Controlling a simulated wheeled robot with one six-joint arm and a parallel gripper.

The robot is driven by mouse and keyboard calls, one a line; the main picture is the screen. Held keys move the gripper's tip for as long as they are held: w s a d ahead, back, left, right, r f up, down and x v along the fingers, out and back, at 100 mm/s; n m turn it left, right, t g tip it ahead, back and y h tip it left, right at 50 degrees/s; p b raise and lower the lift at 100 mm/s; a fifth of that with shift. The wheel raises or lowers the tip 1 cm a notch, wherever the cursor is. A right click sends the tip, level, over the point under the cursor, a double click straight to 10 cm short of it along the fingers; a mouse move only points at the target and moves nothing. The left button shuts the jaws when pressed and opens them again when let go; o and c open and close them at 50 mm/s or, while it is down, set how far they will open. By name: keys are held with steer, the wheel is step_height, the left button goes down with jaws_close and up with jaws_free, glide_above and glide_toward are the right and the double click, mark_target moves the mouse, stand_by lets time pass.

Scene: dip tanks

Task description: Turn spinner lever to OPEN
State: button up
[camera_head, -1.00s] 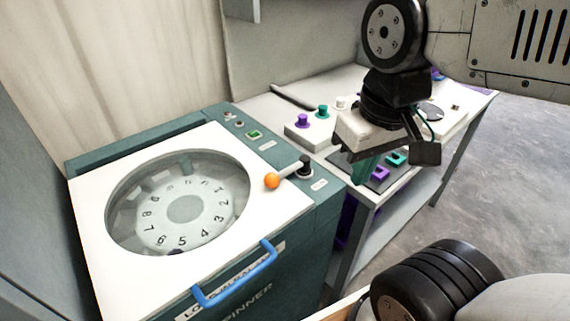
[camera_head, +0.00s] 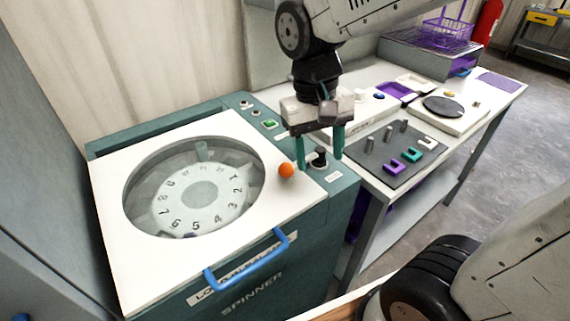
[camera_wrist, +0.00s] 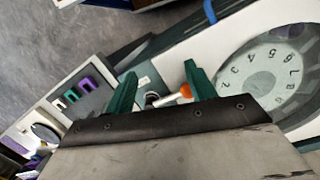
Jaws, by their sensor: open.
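The spinner (camera_head: 262,265) is a teal cabinet with a white lid (camera_head: 112,215) and a round window showing a numbered rotor. Its lever has an orange ball knob (camera_head: 286,170) and a dark pivot (camera_head: 318,158) on the teal strip right of the lid. My gripper (camera_head: 320,165) is open, pointing down at the lever, with its green fingers on either side of the pivot in the head view. In the wrist view, the orange knob (camera_wrist: 186,90) and pale lever rod (camera_wrist: 170,98) show between the fingers (camera_wrist: 160,85). I cannot tell whether either finger touches the lever.
A blue handle (camera_head: 247,262) sticks out from the spinner's front. A green button (camera_head: 269,124) is on the strip behind the lever. To the right, a bench holds a grey board (camera_head: 375,165) with coloured clips and a round dark plate (camera_head: 443,106).

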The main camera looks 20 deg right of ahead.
mark_target(285, 164)
steer(key=w+a+f+m, duration=0.1)
steer(key=w+m, duration=0.1)
steer(key=w, duration=0.1)
steer(key=w+a+f+m, duration=0.1)
steer(key=w+m, duration=0.1)
steer(key=w, duration=0.1)
steer(key=w+a+f+m+h, duration=0.1)
steer(key=w+a+m, duration=0.1)
steer(key=w, duration=0.2)
steer(key=shift+a, duration=0.1)
steer(key=shift+w+r+m, duration=0.1)
steer(key=shift+m, duration=0.5)
steer(key=shift+f, duration=0.35)
steer(key=x, duration=0.7)
steer(key=shift+f, duration=0.1)
steer(key=shift+c, duration=0.3)
